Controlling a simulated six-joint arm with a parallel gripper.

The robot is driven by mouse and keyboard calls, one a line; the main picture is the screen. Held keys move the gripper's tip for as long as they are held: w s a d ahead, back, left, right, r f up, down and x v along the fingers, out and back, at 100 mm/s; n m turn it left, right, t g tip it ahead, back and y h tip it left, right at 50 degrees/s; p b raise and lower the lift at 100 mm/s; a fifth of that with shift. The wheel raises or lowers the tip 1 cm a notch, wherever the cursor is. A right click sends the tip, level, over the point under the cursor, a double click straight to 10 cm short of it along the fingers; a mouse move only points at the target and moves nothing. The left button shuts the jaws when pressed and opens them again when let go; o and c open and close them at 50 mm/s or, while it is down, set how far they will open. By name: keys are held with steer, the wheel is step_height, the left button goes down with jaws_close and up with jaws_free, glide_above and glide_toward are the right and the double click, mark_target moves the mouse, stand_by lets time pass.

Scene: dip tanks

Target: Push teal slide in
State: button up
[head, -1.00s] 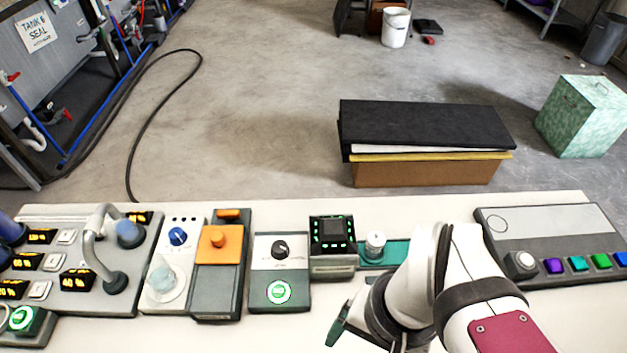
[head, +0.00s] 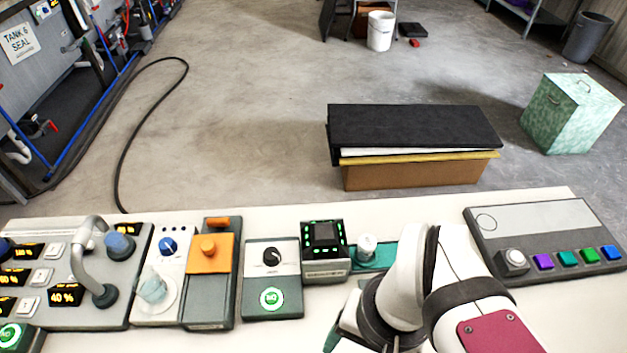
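The teal slide (head: 372,258) is a flat teal plate with a white round knob (head: 366,246) standing on it. It sits on the bench just right of a dark box with a green-lit display. My arm hides its right part and near side, so I cannot tell how far in it is. My gripper (head: 336,338) is at the bottom edge of the head view, nearer to the camera than the slide and apart from it. Only a teal-coloured fingertip part shows beside my white wrist. Its opening is hidden.
The display box (head: 325,250) stands directly left of the slide. Further left are a panel with a black dial (head: 272,258) and an orange slide (head: 210,250). A grey panel with coloured buttons (head: 545,240) lies to the right. Bare bench shows in front of the display box.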

steer(key=w+d+r+m+h, duration=0.1)
steer(key=w+d, duration=0.3)
steer(key=w, duration=0.4)
steer(key=w+d+r+m, duration=0.15)
steer(key=w+d, duration=0.25)
steer(key=w, duration=0.4)
steer(key=w+d+f, duration=0.3)
steer(key=w+d, duration=0.7)
steer(key=shift+m+h, duration=0.4)
steer(key=shift+m, duration=0.05)
steer(key=f, duration=1)
steer(key=d+f, duration=0.1)
steer(key=f, duration=0.4)
steer(key=shift+f, duration=0.55)
steer(key=shift+c, duration=0.3)
jaws_close()
steer(key=shift+r, duration=0.1)
